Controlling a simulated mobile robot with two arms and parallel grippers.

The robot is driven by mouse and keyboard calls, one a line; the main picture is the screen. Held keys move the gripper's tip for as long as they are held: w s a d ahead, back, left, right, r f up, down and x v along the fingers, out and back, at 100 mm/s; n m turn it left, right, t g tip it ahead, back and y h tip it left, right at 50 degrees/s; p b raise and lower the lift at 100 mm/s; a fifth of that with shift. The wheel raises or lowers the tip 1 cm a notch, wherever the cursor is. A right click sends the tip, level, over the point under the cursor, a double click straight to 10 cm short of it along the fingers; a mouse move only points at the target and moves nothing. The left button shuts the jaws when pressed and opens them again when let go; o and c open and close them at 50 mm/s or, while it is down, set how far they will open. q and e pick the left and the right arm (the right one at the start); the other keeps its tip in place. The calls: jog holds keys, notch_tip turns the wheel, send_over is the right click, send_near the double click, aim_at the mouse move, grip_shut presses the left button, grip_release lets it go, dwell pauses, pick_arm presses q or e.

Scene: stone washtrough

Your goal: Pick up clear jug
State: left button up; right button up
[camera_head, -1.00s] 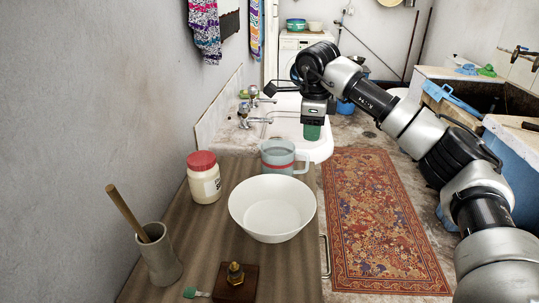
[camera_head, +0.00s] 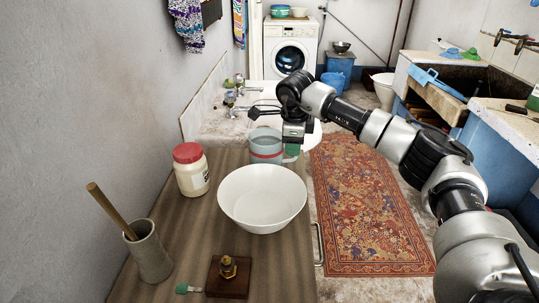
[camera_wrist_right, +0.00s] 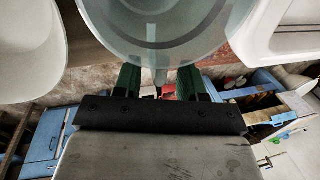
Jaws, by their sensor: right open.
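The clear jug (camera_head: 266,143), with a red band, stands at the far end of the wooden counter, behind the white bowl. Its handle is on the right side, mostly hidden in the head view by my right gripper (camera_head: 292,150), which is right up at it. In the right wrist view the jug (camera_wrist_right: 155,22) fills the top middle, and my right gripper (camera_wrist_right: 160,84) has its green fingers apart. The handle shows as a narrow strip between the fingers. Whether they touch it I cannot tell. My left gripper is not in view.
The white bowl (camera_head: 262,198) stands close in front of the jug. A red-lidded jar (camera_head: 191,170) is to its left. A stone mortar with pestle (camera_head: 148,252) and a brass weight on a wooden block (camera_head: 228,277) stand nearer. A patterned rug (camera_head: 365,205) lies right of the counter.

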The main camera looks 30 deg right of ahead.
jog(key=shift+f, duration=0.15)
grip_shut()
dwell(0.4)
